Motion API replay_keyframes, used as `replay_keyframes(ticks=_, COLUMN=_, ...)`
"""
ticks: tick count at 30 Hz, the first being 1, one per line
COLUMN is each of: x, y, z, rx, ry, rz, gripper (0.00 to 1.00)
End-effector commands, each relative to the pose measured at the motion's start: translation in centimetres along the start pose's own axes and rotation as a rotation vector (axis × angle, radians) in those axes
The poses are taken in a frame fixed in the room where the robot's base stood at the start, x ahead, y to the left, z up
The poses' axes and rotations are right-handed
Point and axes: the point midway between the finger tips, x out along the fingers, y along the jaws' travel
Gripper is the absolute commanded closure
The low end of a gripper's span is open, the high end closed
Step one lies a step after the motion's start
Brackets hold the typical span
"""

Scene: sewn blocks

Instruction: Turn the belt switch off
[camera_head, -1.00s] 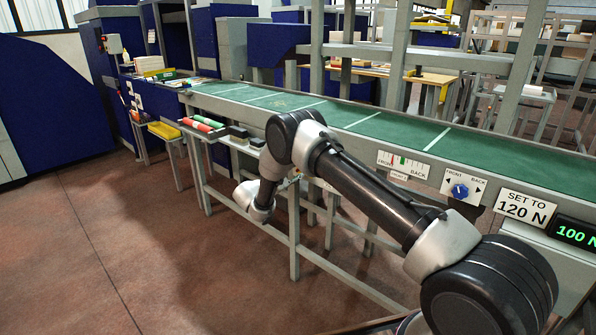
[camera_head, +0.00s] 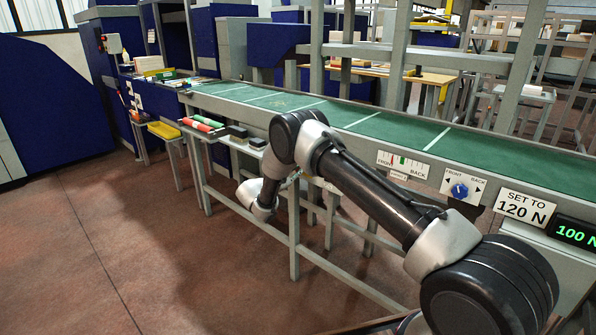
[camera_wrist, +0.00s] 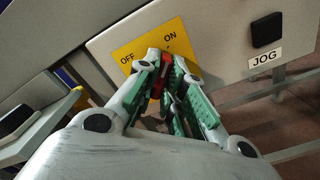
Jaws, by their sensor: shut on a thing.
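In the wrist view, the belt switch is a red lever (camera_wrist: 156,88) in front of a yellow plate (camera_wrist: 138,50) marked OFF on the left and ON on the right. My gripper (camera_wrist: 164,78) has its green-padded fingers around the red lever and is shut on it. The fingers hide most of the lever, so its exact setting is hard to tell. In the head view, my arm reaches down beside the conveyor's near side, and the gripper itself is hidden behind the arm.
A black button (camera_wrist: 267,29) with a JOG label (camera_wrist: 265,57) is right of the switch. In the head view, the green belt (camera_head: 300,103) carries no load near my arm. A blue knob (camera_head: 460,190) and a 100 N display (camera_head: 577,234) are at right.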

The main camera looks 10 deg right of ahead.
Motion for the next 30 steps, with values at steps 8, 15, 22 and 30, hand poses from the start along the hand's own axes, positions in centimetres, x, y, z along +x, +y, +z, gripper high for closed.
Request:
replay_keyframes(ticks=8, x=0.11, y=-0.02, z=0.07, rx=-0.152, ry=-0.002, rz=-0.002, gripper=1.0)
replay_keyframes(ticks=15, x=0.12, y=-0.02, z=0.09, rx=-0.37, ry=-0.002, rz=-0.002, gripper=1.0)
replay_keyframes(ticks=22, x=0.13, y=-0.02, z=0.1, rx=-0.589, ry=-0.002, rz=-0.002, gripper=1.0)
replay_keyframes(ticks=30, x=0.14, y=0.0, z=0.12, rx=-0.845, ry=-0.002, rz=-0.002, gripper=1.0)
